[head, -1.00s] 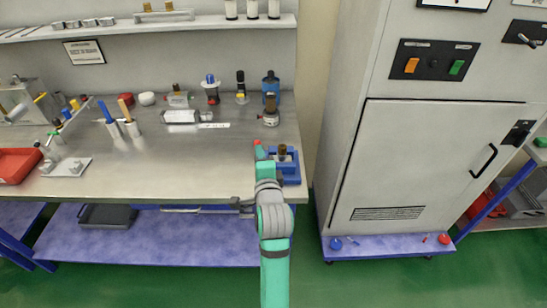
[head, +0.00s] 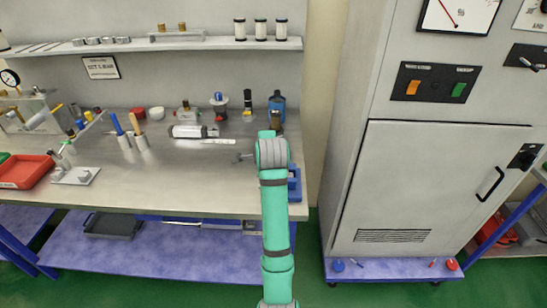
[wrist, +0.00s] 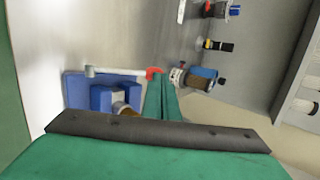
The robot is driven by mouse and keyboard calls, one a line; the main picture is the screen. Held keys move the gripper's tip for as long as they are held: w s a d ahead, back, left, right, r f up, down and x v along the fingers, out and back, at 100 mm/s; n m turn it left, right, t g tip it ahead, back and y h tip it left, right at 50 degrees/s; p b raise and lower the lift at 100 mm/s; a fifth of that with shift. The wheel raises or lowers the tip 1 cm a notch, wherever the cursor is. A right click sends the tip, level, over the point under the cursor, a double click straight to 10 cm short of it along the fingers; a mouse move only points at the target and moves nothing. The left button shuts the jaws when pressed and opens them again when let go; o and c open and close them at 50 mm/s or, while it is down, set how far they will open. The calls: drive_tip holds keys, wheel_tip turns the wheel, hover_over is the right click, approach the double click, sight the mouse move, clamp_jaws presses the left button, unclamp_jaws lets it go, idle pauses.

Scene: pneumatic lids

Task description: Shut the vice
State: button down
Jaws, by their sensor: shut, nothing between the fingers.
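The blue vice (wrist: 101,97) is at the left of the wrist view, and a brown round piece (wrist: 122,108) shows at its lower side. A pale bar with a red end (wrist: 154,72) runs along its upper side. My gripper (wrist: 164,80) is shut and empty, its green fingers close by the red end; I cannot tell whether they touch. In the head view the vice (head: 294,184) is at the bench's front right, mostly hidden behind my arm. The fingertips cannot be made out there. The jaw gap is not clear.
A grey cylinder (head: 188,131) lies on the bench farther left. The bench middle (head: 190,175) is clear. A tall grey cabinet (head: 430,190) stands to the right.

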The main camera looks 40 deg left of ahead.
drive_tip(key=shift+x, duration=0.95)
drive_tip(key=shift+w, duration=0.15)
drive_tip(key=shift+w+f, duration=0.1)
drive_tip(key=shift+w, duration=0.05)
drive_tip(key=shift+s, duration=0.2)
drive_tip(key=s+d+r, duration=0.2)
drive_tip(key=d+r, duration=0.1)
drive_tip(key=r, duration=0.3)
drive_tip(key=s+d+r, duration=0.1)
drive_tip(key=d+r, duration=0.2)
drive_tip(key=r, duration=0.3)
drive_tip(key=shift+s+r, duration=0.3)
drive_tip(key=shift+s, duration=0.05)
